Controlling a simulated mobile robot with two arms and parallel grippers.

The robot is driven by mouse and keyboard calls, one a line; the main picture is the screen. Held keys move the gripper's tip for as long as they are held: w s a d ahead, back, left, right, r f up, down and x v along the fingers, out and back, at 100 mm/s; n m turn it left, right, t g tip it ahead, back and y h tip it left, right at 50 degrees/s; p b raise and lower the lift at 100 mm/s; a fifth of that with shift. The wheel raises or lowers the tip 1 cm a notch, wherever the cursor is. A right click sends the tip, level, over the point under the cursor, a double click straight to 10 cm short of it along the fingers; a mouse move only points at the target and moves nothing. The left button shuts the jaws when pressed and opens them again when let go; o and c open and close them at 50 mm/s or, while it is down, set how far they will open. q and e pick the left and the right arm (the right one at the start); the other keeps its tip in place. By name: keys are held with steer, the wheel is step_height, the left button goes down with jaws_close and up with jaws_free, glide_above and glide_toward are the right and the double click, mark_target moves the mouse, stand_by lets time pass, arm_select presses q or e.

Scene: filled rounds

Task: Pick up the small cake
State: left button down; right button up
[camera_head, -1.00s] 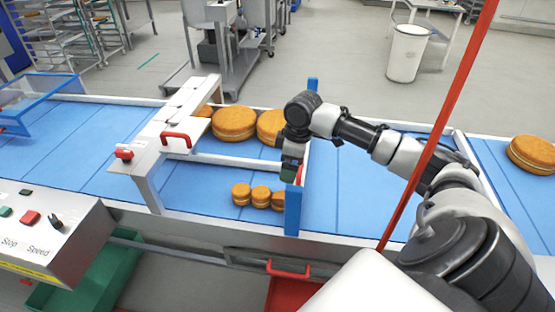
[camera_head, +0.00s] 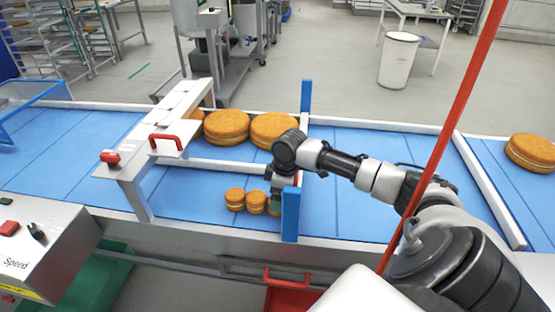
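Several round orange-brown cakes lie on the blue conveyor belt (camera_head: 190,195). Three small cakes stand in a row in the near lane: one at the left (camera_head: 235,199), one in the middle (camera_head: 256,202), and a third at the right, mostly hidden behind my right gripper (camera_head: 276,204). My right gripper points down at this third cake, beside the blue post. Its fingers are too small and covered to tell whether they are open or shut on it. My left gripper is not in view.
A white bridge with a red handle (camera_head: 167,143) spans the belt. Blue posts (camera_head: 291,214) stand near my gripper.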

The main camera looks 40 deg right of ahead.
steer(key=f, duration=0.1)
steer(key=f+p, duration=0.1)
steer(key=f, duration=0.3)
steer(key=shift+w, duration=0.35)
steer(key=c, duration=0.8)
